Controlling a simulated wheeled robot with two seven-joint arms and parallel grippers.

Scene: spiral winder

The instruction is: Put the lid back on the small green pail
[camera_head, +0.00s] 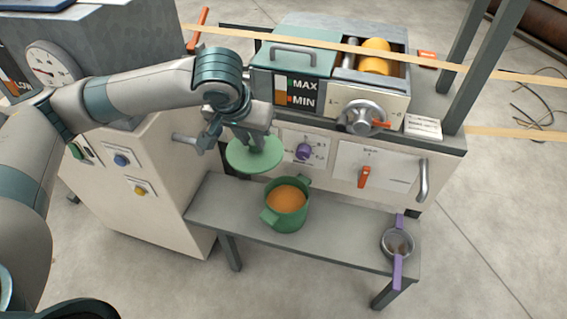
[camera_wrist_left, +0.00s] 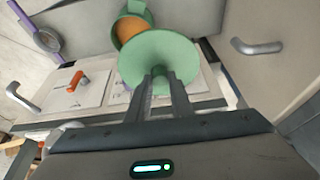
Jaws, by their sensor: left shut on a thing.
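The small green pail (camera_head: 287,222) stands upright on the grey bench, its top uncovered, with orange contents showing inside. It also shows in the left wrist view (camera_wrist_left: 118,30), partly hidden by the lid. The round light green lid (camera_head: 242,158) is held in the air, above and slightly left of the pail, apart from it. In the left wrist view the lid (camera_wrist_left: 150,55) fills the space beyond my fingers. My left gripper (camera_head: 257,141) is shut on the lid at its middle, from above. My right gripper is not in view.
The grey bench (camera_head: 340,247) has free room between the pail and a small pan with purple handles (camera_head: 398,245) at its right. Behind stands the machine with an orange-red lever (camera_head: 364,177), a purple knob (camera_head: 304,151) and a grey door handle (camera_head: 422,180).

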